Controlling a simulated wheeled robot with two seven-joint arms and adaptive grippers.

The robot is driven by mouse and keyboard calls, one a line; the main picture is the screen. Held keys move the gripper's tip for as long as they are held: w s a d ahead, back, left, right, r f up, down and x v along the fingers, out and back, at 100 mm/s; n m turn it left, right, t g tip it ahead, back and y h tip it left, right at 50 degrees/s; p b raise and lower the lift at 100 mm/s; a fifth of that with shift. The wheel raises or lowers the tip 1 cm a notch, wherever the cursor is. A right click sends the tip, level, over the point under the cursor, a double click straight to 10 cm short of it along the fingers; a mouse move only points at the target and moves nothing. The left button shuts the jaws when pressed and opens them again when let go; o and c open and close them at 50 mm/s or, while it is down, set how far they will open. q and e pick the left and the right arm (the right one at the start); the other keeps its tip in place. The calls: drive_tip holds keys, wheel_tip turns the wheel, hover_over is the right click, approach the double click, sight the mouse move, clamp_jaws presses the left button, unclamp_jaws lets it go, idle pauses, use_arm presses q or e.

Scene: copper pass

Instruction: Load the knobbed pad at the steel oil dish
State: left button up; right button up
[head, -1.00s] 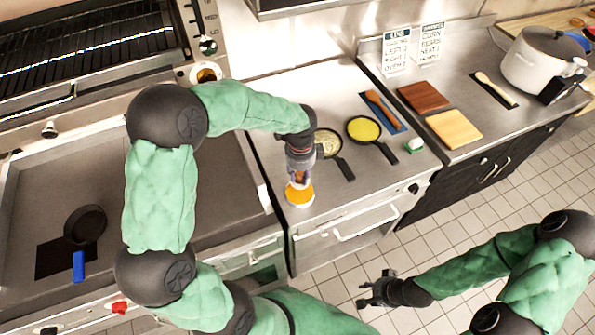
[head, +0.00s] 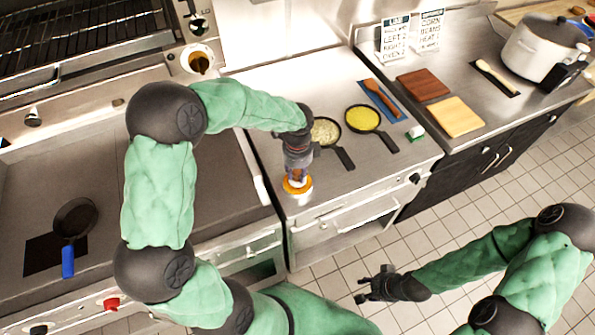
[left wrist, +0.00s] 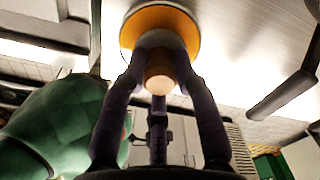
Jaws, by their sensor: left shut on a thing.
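My left gripper (head: 297,179) points down at the near left of the steel counter and is shut on the knobbed pad (head: 294,187). The left wrist view shows the fingers closed around its pale wooden knob (left wrist: 160,72), with the pad's orange disc (left wrist: 185,28) beyond. The steel oil dish (head: 296,199) shows as a pale rim around and below the pad. The pad is over or in the dish; contact with its bottom is hidden. My right gripper (head: 374,290) is open and empty above the floor, away from the counter.
Two pans, one with pale food (head: 325,131) and one with yellow food (head: 362,118), stand behind and right of the dish. A spatula (head: 381,97), a brown board (head: 423,86) and a light board (head: 454,116) lie further right. A dark pan (head: 75,217) is at left.

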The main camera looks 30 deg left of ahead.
sight(297, 171)
use_arm(q)
drive_tip(key=shift+f+b, duration=0.3)
drive_tip(key=shift+f, duration=0.2)
idle(0.8)
drive_tip(key=shift+s+f, duration=0.1)
idle(1.0)
drive_tip(key=shift+r+p, duration=3.1)
drive_tip(key=shift+r, duration=0.5)
